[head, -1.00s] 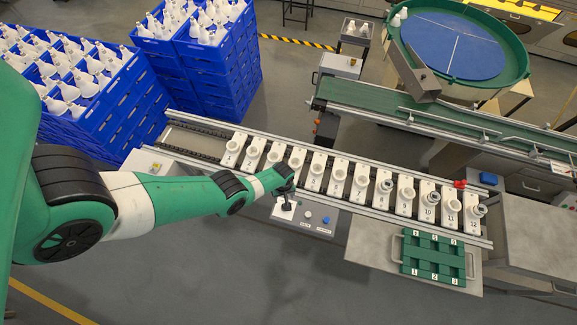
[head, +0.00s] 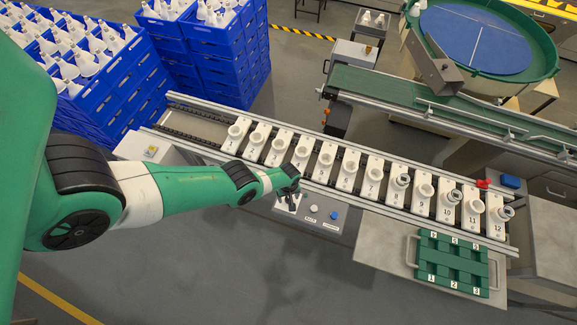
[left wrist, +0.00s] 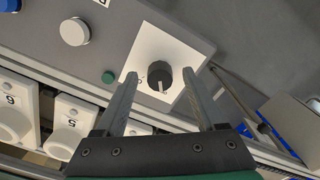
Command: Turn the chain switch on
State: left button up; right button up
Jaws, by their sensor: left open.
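The chain switch (left wrist: 158,80) is a dark round knob on a white square plate (left wrist: 155,48), seen in the left wrist view. A pale mark shows on its lower side; I cannot read its setting for sure. My left gripper (left wrist: 159,78) is open, one finger on each side of the knob in that view. I cannot tell whether the fingers touch it. In the head view my left gripper (head: 287,199) is over the white plate (head: 285,210) on the grey control panel, and it hides the knob. My right gripper is not in view.
A green lamp (left wrist: 108,77), a white button (left wrist: 75,31) and a blue button (left wrist: 10,4) sit beside the plate. The chain of numbered white sockets (head: 325,160) runs just behind the panel. A green rack (head: 455,262) is to the right.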

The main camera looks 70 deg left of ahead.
pick_arm(q)
grip_shut()
jog(key=shift+m, duration=0.4)
jog(key=m, duration=0.2)
jog(key=shift+m, duration=0.4)
jog(key=m, duration=0.3)
jog(key=shift+m+b, duration=0.3)
jog(key=m, duration=0.6)
jog(key=shift+m, duration=0.4)
